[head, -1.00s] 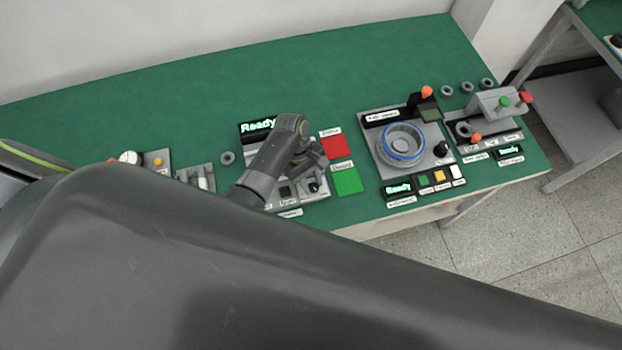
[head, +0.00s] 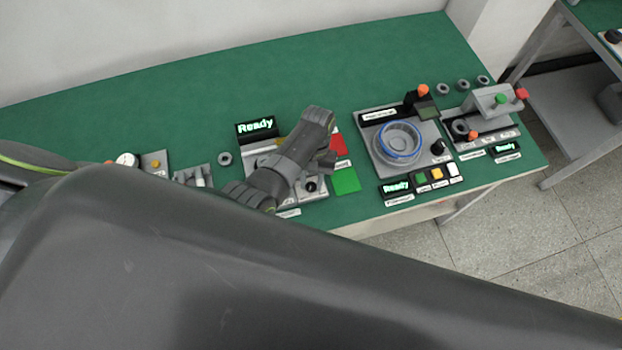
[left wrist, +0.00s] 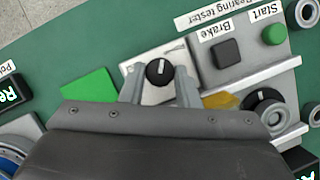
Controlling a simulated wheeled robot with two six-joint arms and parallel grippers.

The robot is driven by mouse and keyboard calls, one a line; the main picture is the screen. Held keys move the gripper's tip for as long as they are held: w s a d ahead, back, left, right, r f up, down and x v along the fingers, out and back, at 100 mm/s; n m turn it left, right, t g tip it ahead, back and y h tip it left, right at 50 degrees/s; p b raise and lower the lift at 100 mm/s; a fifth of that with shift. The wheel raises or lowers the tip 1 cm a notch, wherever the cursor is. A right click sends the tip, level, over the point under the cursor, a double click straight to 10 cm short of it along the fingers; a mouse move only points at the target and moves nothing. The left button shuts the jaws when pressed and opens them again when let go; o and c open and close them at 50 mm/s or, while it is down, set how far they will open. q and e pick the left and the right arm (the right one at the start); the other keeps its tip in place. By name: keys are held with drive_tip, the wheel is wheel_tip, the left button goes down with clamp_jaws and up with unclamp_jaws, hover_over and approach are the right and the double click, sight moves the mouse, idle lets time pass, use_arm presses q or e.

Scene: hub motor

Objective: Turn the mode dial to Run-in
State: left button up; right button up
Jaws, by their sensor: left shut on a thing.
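The mode dial is a black round knob (left wrist: 158,72) with a white pointer line, on a pale plate of the bearing tester. In the left wrist view the line points almost straight up; its scale marks are too small to read. In the head view the knob (head: 310,185) shows just below my left wrist. My left gripper (left wrist: 159,80) has one finger on each side of the knob and is shut on it. In the head view its fingers are mostly hidden by the wrist. My right gripper is not in view.
The tester has a black Brake button (left wrist: 226,52), a green Start button (left wrist: 274,35) and a "Ready" display (head: 255,127). A green pad (head: 346,181) and a partly covered red pad (head: 339,143) lie beside it. A station with a blue-ringed hub (head: 400,140) stands to the right.

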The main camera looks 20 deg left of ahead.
use_arm(q)
drive_tip(key=shift+m+y, duration=0.3)
drive_tip(key=shift+m, duration=0.4)
drive_tip(key=shift+d, duration=0.1)
drive_tip(key=o, duration=0.7)
drive_tip(key=shift+w+r, duration=0.1)
